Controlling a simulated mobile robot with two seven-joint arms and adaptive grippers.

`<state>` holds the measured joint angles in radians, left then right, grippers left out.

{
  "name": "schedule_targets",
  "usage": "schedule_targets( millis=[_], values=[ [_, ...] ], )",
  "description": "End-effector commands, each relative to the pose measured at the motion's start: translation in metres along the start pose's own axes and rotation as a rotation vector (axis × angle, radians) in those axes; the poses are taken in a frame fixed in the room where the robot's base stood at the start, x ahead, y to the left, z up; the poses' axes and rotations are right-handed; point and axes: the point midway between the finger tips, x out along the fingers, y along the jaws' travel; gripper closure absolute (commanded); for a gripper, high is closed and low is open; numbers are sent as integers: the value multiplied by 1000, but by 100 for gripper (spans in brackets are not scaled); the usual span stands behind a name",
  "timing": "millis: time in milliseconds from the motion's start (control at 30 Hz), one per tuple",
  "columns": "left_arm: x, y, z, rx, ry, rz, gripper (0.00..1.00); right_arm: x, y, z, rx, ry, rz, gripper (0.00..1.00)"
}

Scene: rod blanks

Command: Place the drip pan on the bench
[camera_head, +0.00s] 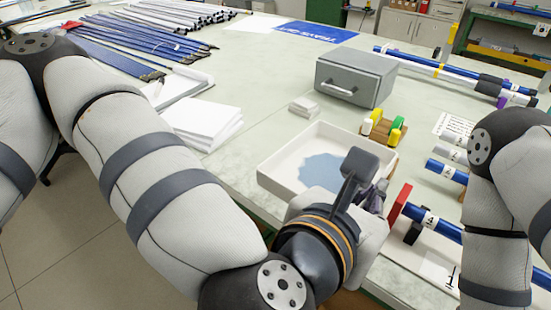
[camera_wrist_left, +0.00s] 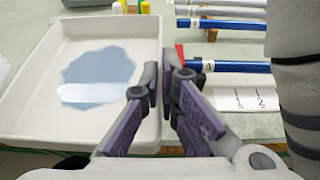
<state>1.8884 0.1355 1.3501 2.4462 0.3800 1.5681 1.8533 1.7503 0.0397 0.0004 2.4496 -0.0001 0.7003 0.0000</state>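The drip pan (camera_head: 277,166) is a shallow white tray with a blue-grey patch on its floor, at the front edge of the pale bench (camera_head: 240,105). In the left wrist view the pan (camera_wrist_left: 40,80) fills the left half. My left gripper (camera_head: 372,195) is at the pan's right wall. In the wrist view its two fingers (camera_wrist_left: 161,85) come close together with the right wall between them, so they look shut on it. Any gap between the pan's underside and the bench cannot be made out. My right arm shows at the right edge; its gripper is out of view.
A grey box with a handle (camera_head: 354,80) and a green and yellow piece (camera_head: 383,128) stand behind the pan. White sheets (camera_head: 203,122) lie to its left. Blue rods (camera_head: 445,228) with a red end piece lie close to its right.

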Motion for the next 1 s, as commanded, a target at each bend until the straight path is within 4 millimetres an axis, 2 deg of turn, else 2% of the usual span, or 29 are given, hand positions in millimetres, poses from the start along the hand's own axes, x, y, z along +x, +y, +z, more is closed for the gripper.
schedule_targets(
  millis=[67,167,400,500,733,867,1000],
  values=[
    [1,3,0,-1,-1,3,100,0,0,0,0,-1,0,60],
    [14,22,-5,-3,1,11,100,0,0,1,1,-3,1,60],
    [69,86,-33,-11,14,5,100,23,1,20,1,-84,4,60],
    [86,99,-51,-8,13,3,100,31,2,26,1,-110,5,60],
    [108,119,-69,-4,6,3,100,38,2,32,1,-133,6,60],
    [117,118,-92,-2,7,0,100,44,2,36,1,-150,6,60],
    [118,119,-94,0,0,2,100,44,2,36,1,-150,7,60]
  ],
)
